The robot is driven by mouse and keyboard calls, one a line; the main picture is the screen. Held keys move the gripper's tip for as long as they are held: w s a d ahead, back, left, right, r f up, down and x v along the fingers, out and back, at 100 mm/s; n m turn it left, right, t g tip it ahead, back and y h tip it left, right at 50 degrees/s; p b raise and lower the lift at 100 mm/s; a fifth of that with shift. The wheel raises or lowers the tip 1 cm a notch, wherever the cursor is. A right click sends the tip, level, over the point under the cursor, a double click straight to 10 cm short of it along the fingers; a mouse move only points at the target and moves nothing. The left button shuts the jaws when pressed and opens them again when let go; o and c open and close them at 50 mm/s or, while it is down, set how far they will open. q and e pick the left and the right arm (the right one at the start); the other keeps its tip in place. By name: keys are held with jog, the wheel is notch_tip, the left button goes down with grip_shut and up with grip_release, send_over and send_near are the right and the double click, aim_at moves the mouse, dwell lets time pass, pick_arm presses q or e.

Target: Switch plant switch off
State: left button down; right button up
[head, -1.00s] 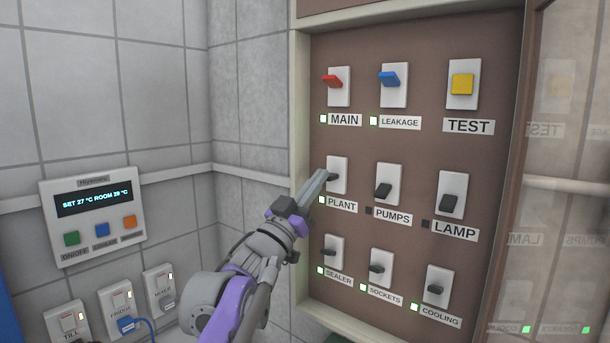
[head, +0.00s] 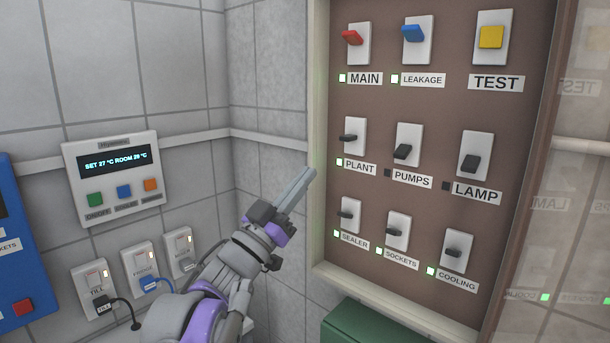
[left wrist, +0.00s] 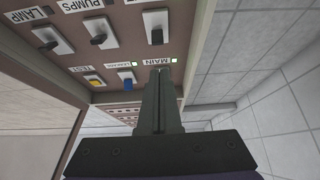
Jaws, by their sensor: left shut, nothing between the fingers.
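The plant switch (head: 348,138) is a dark lever on a white plate in the brown panel's middle row, left column. Its lever sticks out towards the left, and the small lamp (head: 339,162) by the PLANT label (head: 359,168) is lit green. In the left wrist view the plant switch (left wrist: 156,35) shows beyond the fingertips. My left gripper (head: 309,174) is shut and empty, left of and below the switch, in front of the panel's pale frame and apart from the lever. Its closed fingers also show in the left wrist view (left wrist: 160,78). My right gripper is out of view.
The pumps switch (head: 405,145) beside it has a dark lamp. The main switch (head: 354,40) is above and the sealer switch (head: 347,214) below, both with lit lamps. A glass door (head: 575,170) stands open at right. A green box (head: 375,328) is below the panel.

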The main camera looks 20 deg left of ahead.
pick_arm(q)
notch_tip(320, 180, up, 8)
jog(key=g+y+p, duration=0.1)
jog(key=g, duration=0.1)
jog(key=shift+w+f+g+p, duration=0.15)
jog(key=shift+w+g+p, duration=0.1)
jog(key=shift+g+p, duration=0.05)
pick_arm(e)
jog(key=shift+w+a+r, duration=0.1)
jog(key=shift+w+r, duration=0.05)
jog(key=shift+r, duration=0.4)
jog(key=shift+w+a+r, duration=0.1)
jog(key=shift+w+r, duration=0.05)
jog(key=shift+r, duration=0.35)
pick_arm(q)
notch_tip(320, 180, up, 4)
jog(key=f+p, duration=0.1)
jog(key=p, duration=0.1)
send_over(347, 138)
jog(key=s+a, duration=0.2)
jog(key=f, duration=0.3)
jog(key=shift+w+f, duration=0.3)
jog(key=shift+f, duration=0.05)
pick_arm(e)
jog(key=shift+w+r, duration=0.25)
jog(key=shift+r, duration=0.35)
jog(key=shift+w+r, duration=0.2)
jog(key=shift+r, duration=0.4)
pick_arm(q)
jog(key=shift+f, duration=0.1)
